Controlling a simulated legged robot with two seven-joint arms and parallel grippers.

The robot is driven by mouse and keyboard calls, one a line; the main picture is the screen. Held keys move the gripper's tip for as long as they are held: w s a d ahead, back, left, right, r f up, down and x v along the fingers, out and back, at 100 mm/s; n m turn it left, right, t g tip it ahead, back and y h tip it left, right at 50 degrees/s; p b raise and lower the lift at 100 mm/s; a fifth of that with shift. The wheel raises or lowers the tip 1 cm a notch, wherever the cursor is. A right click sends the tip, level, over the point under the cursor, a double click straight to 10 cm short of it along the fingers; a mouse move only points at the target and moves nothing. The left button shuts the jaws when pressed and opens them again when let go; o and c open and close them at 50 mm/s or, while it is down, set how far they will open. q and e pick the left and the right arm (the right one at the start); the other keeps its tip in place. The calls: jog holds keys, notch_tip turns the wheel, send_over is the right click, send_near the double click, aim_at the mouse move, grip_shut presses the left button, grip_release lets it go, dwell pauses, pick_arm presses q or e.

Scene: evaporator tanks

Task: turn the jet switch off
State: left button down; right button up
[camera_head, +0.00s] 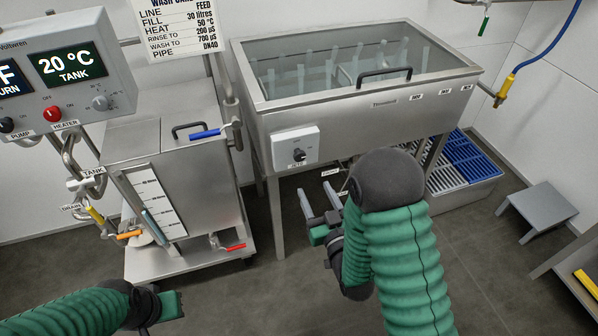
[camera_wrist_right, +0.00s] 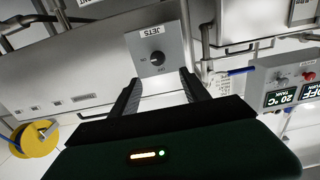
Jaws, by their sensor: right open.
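The jet switch is a black rotary knob (camera_head: 299,155) on a pale square box (camera_head: 284,148) at the left of the big steel tank's front. In the right wrist view the knob (camera_wrist_right: 157,58) sits on a grey plate (camera_wrist_right: 140,45) with a JETS label, seen upside down. Its exact setting is too small to read. My right gripper (camera_head: 319,200) is open and empty, below and a little right of the box. In the right wrist view its two fingers (camera_wrist_right: 160,79) point toward the knob, apart from it. My left gripper (camera_head: 170,305) is at the bottom left; its fingers are not clear.
The steel tank (camera_head: 400,110) has a glass lid with a black handle. A wheeled steel unit (camera_head: 205,185) stands to its left, below a control panel (camera_head: 75,75). A grey step stool (camera_head: 540,210) and a blue and white grate (camera_head: 468,160) are at right.

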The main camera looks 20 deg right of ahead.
jog(key=w+b, duration=0.1)
jog(key=b, duration=0.3)
send_near(300, 158)
jog(key=w, duration=0.7)
jog(key=shift+w+a, duration=0.1)
jog(key=shift+w, duration=0.25)
jog(key=shift+w+a+r, duration=0.1)
jog(key=shift+w+a, duration=0.05)
jog(key=shift+w, duration=0.2)
jog(key=shift+d, duration=0.3)
jog(key=c, duration=0.5)
pick_arm(q)
jog(key=x, duration=0.2)
jog(key=s+x, duration=0.1)
jog(key=x, duration=0.2)
jog(key=shift+f, duration=0.4)
pick_arm(e)
jog(key=shift+a, duration=0.15)
grip_shut()
